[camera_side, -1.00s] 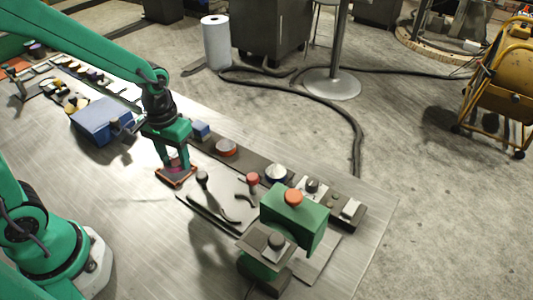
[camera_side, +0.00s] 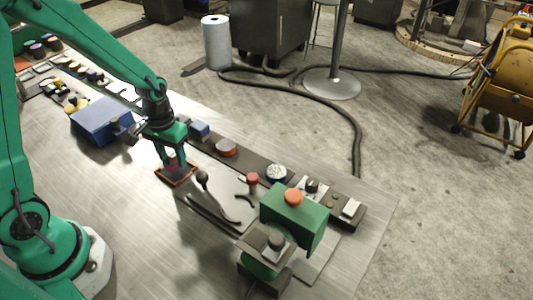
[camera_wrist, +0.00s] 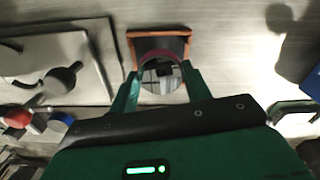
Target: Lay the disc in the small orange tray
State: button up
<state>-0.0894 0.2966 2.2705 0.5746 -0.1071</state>
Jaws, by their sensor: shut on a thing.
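The small orange tray (camera_side: 178,184) lies on the metal bench, with a dark floor and a thin orange rim. In the wrist view the tray (camera_wrist: 160,33) is just beyond the fingertips. My gripper (camera_side: 174,165) points down at the tray. In the wrist view my gripper (camera_wrist: 162,78) is shut on the disc (camera_wrist: 163,74), a round mirror-like piece with a dark red edge. The disc overlaps the tray's near part in that view. In the side view the fingers mostly hide the disc, and whether it touches the tray floor cannot be told.
A blue box (camera_side: 100,122) stands left of the tray. A dark round-headed tool (camera_side: 203,178) lies close on its right. A dark strip with several small parts runs behind. A green machine (camera_side: 294,222) stands at the front right. Bare bench lies in front of the tray.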

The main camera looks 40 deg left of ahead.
aim_at(172, 158)
jog(key=shift+f, duration=1.15)
jog(key=shift+f, duration=0.1)
jog(key=o, duration=1.3)
notch_tip(172, 158, up, 12)
jog(key=shift+r, duration=0.1)
jog(key=shift+r, duration=0.1)
